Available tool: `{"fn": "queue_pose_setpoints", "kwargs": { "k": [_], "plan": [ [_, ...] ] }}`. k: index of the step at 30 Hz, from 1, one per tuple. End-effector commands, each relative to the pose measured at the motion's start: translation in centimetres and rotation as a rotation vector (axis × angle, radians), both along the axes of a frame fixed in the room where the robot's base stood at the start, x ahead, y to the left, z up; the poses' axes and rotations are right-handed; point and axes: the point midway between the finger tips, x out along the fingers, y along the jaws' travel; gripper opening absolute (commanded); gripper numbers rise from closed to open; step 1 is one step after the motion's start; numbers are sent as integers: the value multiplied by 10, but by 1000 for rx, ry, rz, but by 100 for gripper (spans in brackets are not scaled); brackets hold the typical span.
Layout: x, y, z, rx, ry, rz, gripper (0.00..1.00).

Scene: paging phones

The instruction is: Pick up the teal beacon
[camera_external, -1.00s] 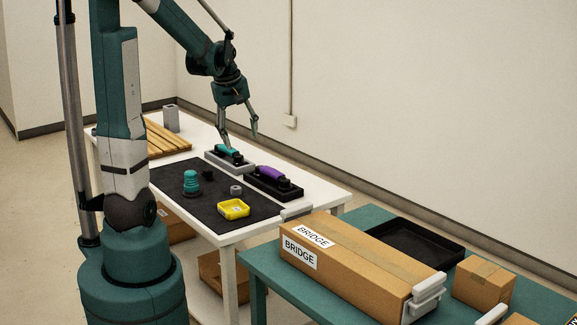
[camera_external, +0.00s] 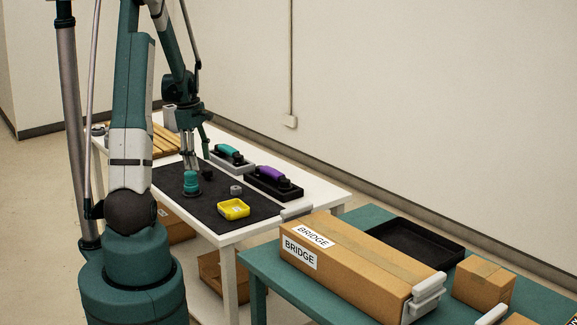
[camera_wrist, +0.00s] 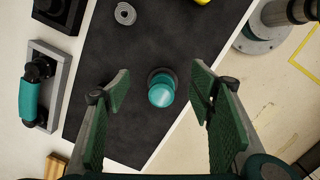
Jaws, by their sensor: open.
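The teal beacon (camera_external: 191,183) stands upright on the black mat on the white table. In the wrist view the beacon (camera_wrist: 161,92) shows its round teal top from above, on a dark base. My gripper (camera_wrist: 158,90) is open, with one finger to each side of the beacon in that view. In the external view my gripper (camera_external: 196,162) is above and just behind the beacon. The fingers do not appear to touch it.
A teal-handled phone (camera_external: 230,153) and a purple-handled phone (camera_external: 272,176) sit right of the mat. A yellow tray (camera_external: 233,209), a grey ring (camera_external: 236,190) and a small black piece (camera_external: 207,174) lie on the mat (camera_external: 215,220). A wooden slatted board (camera_external: 165,140) lies behind.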

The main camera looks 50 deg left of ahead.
Motion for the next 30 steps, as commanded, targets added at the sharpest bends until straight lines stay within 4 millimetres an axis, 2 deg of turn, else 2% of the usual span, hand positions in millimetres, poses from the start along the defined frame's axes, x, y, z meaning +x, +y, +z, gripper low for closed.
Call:
{"fn": "queue_pose_setpoints", "kwargs": {
  "k": [3, 10, 23, 30],
  "plan": [
    [-12, 23, -20, -25, 14, 72, 54],
    [-26, 44, -40, -52, 31, 149, 54],
    [-28, 47, -43, -56, 33, 161, 54],
    [-26, 45, -58, -56, 33, 160, 54]
  ]
}}
